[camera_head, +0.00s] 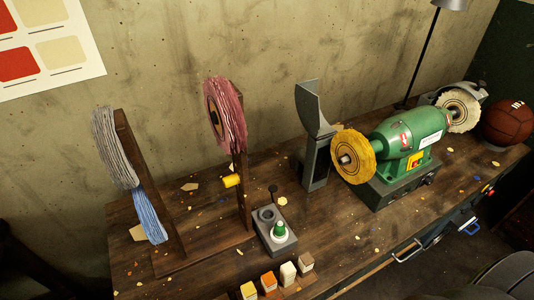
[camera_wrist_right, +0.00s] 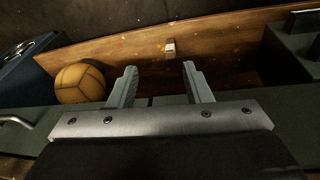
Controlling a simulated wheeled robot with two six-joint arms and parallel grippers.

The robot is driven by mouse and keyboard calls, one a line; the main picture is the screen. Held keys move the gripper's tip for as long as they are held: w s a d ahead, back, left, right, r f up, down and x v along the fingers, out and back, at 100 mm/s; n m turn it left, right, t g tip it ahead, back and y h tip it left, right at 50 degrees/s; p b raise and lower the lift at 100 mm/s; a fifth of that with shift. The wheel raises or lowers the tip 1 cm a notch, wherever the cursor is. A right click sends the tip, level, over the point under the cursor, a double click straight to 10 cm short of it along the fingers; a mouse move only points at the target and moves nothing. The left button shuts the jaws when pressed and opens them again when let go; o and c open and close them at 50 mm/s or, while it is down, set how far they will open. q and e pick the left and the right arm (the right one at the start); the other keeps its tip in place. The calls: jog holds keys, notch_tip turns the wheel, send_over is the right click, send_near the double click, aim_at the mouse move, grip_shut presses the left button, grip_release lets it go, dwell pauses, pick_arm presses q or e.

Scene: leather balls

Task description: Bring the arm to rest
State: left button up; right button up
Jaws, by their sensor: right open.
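My right gripper (camera_wrist_right: 160,80) shows in the right wrist view. Its two grey fingers stand wide apart with nothing between them. A tan leather ball (camera_wrist_right: 80,83) with dark seams lies to the left of the fingers, apart from them. Neither gripper shows in the head view, and my left gripper is in no view. A dark red-brown ball (camera_head: 508,121) sits at the far right end of the workbench in the head view.
On the wooden workbench (camera_head: 340,220) stand a green polishing machine (camera_head: 410,140), a wooden stand with a pink buffing wheel (camera_head: 225,115), a grey metal post (camera_head: 315,150) and small coloured blocks (camera_head: 268,282). Drawer handles (camera_head: 408,252) stick out along the front.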

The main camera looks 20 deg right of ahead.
jog(key=s+f+b, duration=0.3)
jog(key=s+f, duration=0.4)
jog(key=f, duration=0.3)
jog(key=s+a+f+g+b, duration=0.1)
jog(key=s+f+b, duration=0.2)
jog(key=s+f, duration=0.4)
notch_tip(320, 180, down, 4)
jog(key=shift+s+a, duration=0.2)
jog(key=shift+s, duration=0.05)
